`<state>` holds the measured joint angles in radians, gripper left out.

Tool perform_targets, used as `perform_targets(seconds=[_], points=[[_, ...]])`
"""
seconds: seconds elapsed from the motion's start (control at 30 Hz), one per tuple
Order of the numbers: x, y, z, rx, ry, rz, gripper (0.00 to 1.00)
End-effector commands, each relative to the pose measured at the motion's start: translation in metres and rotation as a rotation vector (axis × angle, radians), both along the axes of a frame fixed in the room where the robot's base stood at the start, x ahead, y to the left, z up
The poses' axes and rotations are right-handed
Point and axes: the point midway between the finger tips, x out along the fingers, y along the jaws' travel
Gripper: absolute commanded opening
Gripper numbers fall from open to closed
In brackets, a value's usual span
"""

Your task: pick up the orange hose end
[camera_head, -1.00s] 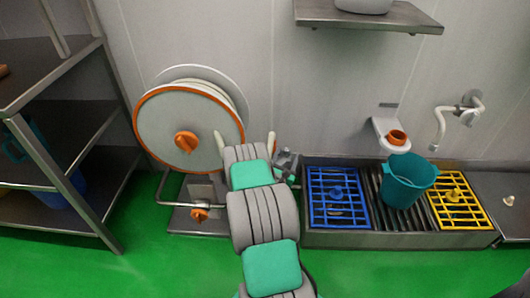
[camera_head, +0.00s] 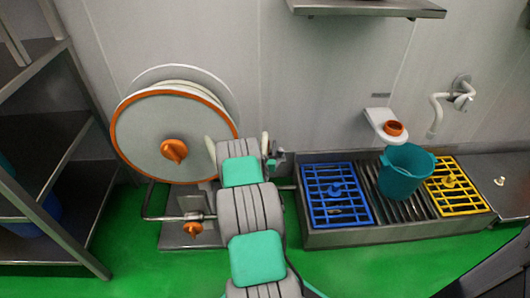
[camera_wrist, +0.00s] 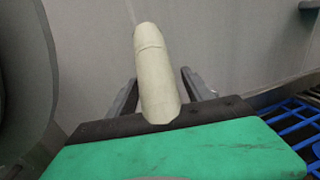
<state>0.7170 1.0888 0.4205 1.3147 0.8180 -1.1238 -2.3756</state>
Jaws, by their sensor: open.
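No loose orange hose end shows clearly. An orange ring-shaped piece (camera_head: 393,129) sits in a white wall holder (camera_head: 380,118) right of centre in the head view. Another orange piece (camera_head: 193,229) is low on the hose reel's frame; I cannot tell whether either is the hose end. The reel (camera_head: 140,140) has a grey face, orange rim and orange knob. My arm covers the reel's right side and hides the fingers in the head view. In the wrist view my gripper (camera_wrist: 159,77) is open, with a pale rounded cylinder (camera_wrist: 155,75) between its dark fingers; contact is unclear.
A floor trough (camera_head: 330,237) at right carries a blue grate (camera_head: 316,170) and a yellow grate (camera_head: 464,186). A teal bucket (camera_head: 403,175) stands between them. Metal shelving (camera_head: 60,130) is at left, and a wall shelf (camera_head: 390,10) is overhead. Green floor is open in front.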

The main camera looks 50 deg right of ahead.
Motion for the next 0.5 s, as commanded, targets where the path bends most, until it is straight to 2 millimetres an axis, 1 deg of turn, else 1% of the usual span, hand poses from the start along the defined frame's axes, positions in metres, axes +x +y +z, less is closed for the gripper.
perform_targets(seconds=[0.17,0.5], points=[[-0.0008,-0.0007,0.0000,0.001,0.001,-0.001,0.59],[-0.0017,-0.0013,0.0000,0.001,0.001,-0.003,0.31]])
